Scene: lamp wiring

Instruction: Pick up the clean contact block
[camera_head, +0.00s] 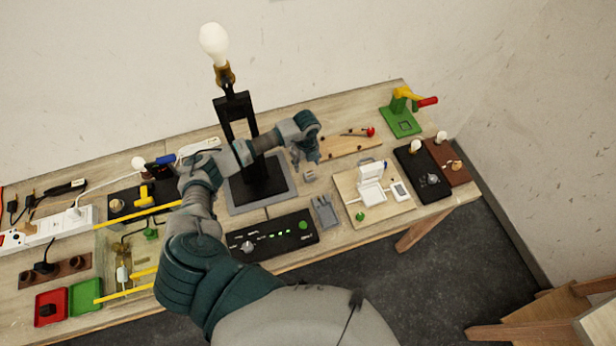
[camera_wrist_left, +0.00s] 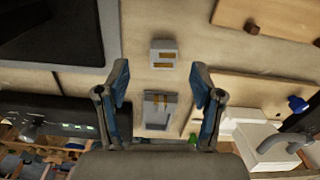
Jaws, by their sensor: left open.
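A small light-grey block with two gold strips (camera_wrist_left: 163,53) lies on the wooden table in the left wrist view. It looks like the clean contact block. It shows small in the head view (camera_head: 310,174), just below my left gripper (camera_head: 306,152). In the left wrist view my left gripper (camera_wrist_left: 161,80) is open, with its two blue fingers apart and nothing between them. The block appears beyond the fingertips, roughly centred between them, not touched. My right gripper is in neither view.
A grey holder (camera_head: 325,211) stands nearer than the block. The black lamp base (camera_head: 259,184) is to its left and a wooden board with a white box (camera_head: 371,189) to its right. A red tray (camera_head: 51,318) and green tray (camera_head: 85,297) are far left.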

